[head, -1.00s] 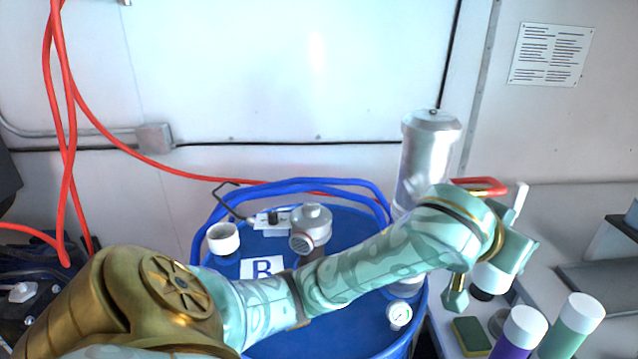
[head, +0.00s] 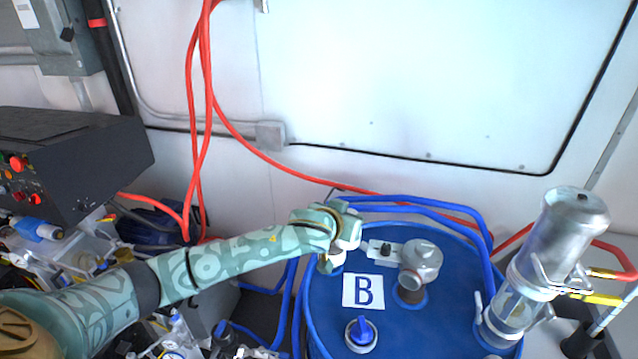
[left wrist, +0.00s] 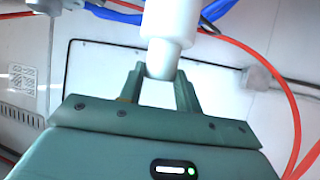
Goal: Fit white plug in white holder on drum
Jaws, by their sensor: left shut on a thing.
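My left gripper (head: 330,262) is at the left rim of the blue drum (head: 335,330), left of the B label. In the left wrist view my gripper (left wrist: 160,90) is shut on a white plug (left wrist: 160,68), whose rounded end sits between the fingers. The white body continues beyond the fingertips and widens. A white part (head: 337,258), seemingly the white holder, shows just beneath the gripper in the head view, largely hidden by the hand. I cannot tell whether plug and holder touch. My right gripper is not in view.
A dark control box (head: 75,160) and clutter lie left.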

